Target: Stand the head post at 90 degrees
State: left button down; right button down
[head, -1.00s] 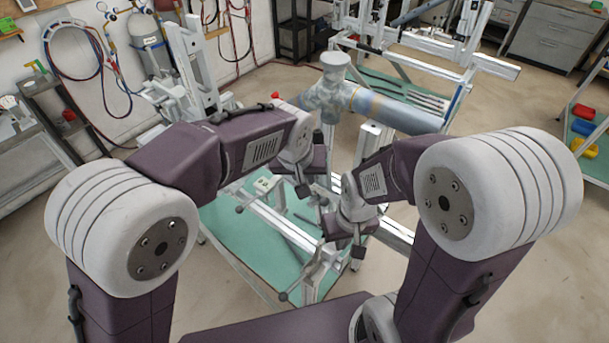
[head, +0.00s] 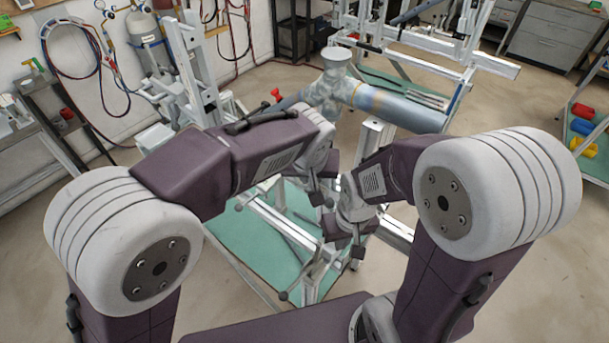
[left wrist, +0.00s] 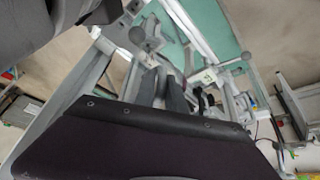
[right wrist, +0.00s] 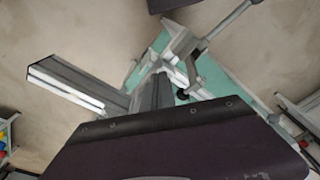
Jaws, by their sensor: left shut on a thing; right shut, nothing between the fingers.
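The jig (head: 262,262) stands in front of me, with pale metal rails on a green base. A short aluminium upright (head: 372,140), which may be the head post, stands behind my right forearm and is partly hidden. A profile (right wrist: 65,85) shows left of the fingers in the right wrist view. My left gripper (head: 322,192) is shut on a jig part over the middle of the frame; the wrist hides what part. My right gripper (head: 345,242) is shut and empty, lower and nearer me. Its fingers (right wrist: 155,93) point into the jig.
A blue-grey tube assembly (head: 385,103) lies behind the jig, before another frame stand (head: 490,62). A white upright machine (head: 190,75) stands at back left. A shelf with coloured bins (head: 583,128) is at right. Floor (head: 530,105) is clear between them.

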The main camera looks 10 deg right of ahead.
pick_arm(q)
jog(key=shift+s+d+f+t, duration=0.15)
jog(key=shift+s+d+t, duration=0.2)
jog(key=shift+s, duration=0.4)
jog(key=c, duration=1.8)
grip_release()
jog(key=o, duration=0.3)
jog(key=shift+o, duration=0.2)
jog(key=d+v, duration=0.1)
jog(key=v, duration=0.8)
jog(key=shift+b, duration=0.35)
pick_arm(e)
jog(key=shift+s+d+f, duration=0.35)
jog(key=shift+s+f, duration=0.1)
jog(key=shift+f, duration=0.2)
pick_arm(q)
jog(key=shift+a, duration=0.1)
